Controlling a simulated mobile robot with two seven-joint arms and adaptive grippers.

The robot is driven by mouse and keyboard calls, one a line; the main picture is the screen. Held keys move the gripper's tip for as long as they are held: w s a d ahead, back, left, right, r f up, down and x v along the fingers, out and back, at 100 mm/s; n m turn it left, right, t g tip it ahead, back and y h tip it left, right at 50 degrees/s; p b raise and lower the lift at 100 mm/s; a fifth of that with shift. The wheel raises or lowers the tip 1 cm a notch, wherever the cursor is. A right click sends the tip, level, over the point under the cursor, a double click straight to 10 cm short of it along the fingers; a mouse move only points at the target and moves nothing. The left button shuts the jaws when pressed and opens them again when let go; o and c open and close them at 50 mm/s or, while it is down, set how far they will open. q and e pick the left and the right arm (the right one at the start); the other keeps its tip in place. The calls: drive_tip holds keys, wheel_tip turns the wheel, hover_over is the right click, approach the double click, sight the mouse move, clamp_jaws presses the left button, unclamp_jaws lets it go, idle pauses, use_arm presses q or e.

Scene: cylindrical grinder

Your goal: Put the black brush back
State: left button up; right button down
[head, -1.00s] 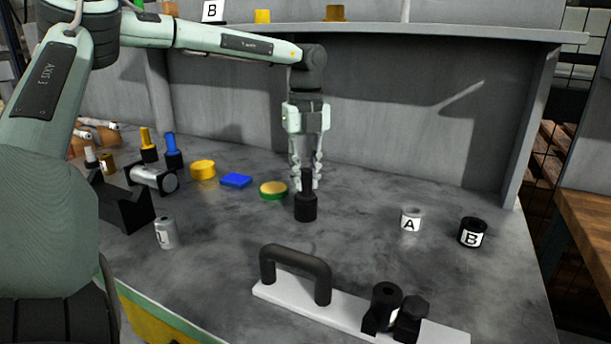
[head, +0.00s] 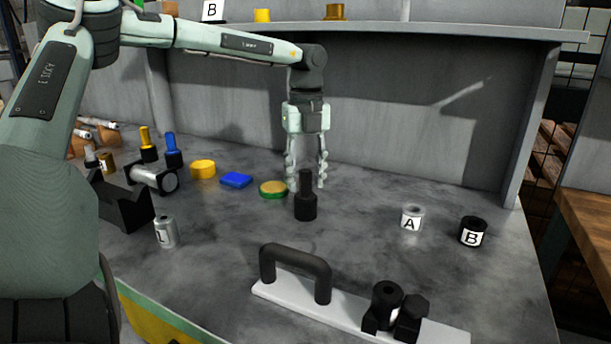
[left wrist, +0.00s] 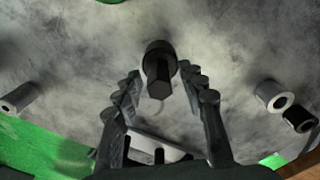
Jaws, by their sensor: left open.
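The black brush (head: 306,207) stands upright on the grey bench top, a slim black handle above a wider round base. My left gripper (head: 307,186) points straight down just above the bench. Its fingers are spread, one on each side of the brush handle in the head view, with gaps showing. In the left wrist view the brush (left wrist: 158,67) stands at the open fingertips (left wrist: 166,82), and I see no finger touching it. My right gripper is in neither view.
A yellow brush (head: 147,150) and a blue brush (head: 172,156) stand at the left. A green-yellow disc (head: 272,189) lies close left of my gripper. Rings A (head: 411,220) and B (head: 473,233) sit right. A handled white plate (head: 345,307) lies in front.

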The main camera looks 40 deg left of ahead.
use_arm(q)
drive_tip(key=shift+r+p, duration=0.5)
drive_tip(key=shift+r, duration=0.35)
wheel_tip(320, 180, up, 11)
drive_tip(key=shift+r+b, duration=0.15)
drive_tip(key=shift+b, duration=0.2)
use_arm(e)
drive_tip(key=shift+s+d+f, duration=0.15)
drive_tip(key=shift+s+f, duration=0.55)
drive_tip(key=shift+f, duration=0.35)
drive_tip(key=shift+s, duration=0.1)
